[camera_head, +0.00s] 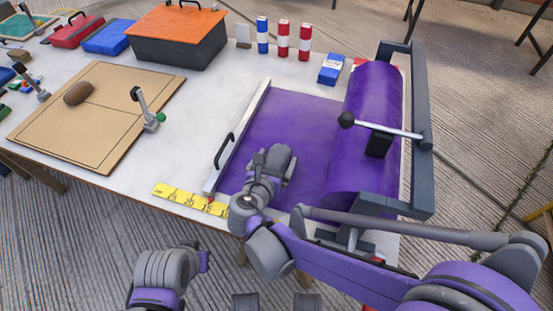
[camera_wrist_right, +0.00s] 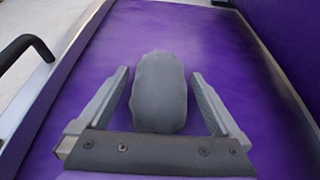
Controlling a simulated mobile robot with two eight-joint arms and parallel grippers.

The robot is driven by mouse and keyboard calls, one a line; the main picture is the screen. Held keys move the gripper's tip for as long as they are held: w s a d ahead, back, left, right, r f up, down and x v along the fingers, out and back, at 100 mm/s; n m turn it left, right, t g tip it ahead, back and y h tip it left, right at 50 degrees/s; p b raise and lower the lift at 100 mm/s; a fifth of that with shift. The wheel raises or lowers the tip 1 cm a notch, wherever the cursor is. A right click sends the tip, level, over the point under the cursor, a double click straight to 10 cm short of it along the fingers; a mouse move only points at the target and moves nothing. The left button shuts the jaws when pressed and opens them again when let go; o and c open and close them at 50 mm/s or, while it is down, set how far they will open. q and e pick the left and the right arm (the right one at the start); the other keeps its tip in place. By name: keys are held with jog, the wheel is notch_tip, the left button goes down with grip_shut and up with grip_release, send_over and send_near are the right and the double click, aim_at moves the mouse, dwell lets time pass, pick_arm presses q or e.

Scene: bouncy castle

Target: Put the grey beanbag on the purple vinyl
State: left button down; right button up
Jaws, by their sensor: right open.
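The grey beanbag (camera_wrist_right: 160,95) is a plump oval. In the right wrist view it lies against the purple vinyl (camera_wrist_right: 235,110), between the spread fingers of my right gripper (camera_wrist_right: 160,76). A gap shows on each side, so the gripper is open around it, not shut on it. In the head view the purple vinyl (camera_head: 300,118) is a flat sheet running out from a large purple roll. My right gripper (camera_head: 277,167) is low over its near-left part, and grey on grey makes the beanbag hard to tell apart there. My left gripper is not visible, only part of its arm.
A metal bar with a black handle (camera_head: 238,135) runs along the vinyl's left edge. The purple roll (camera_head: 372,95) in its grey frame stands right. A yellow ruler (camera_head: 185,197) lies near the front edge. A brown beanbag (camera_head: 77,93) lies on a tan board (camera_head: 105,140) at left.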

jog(key=p+v, duration=0.2)
jog(key=v, duration=1)
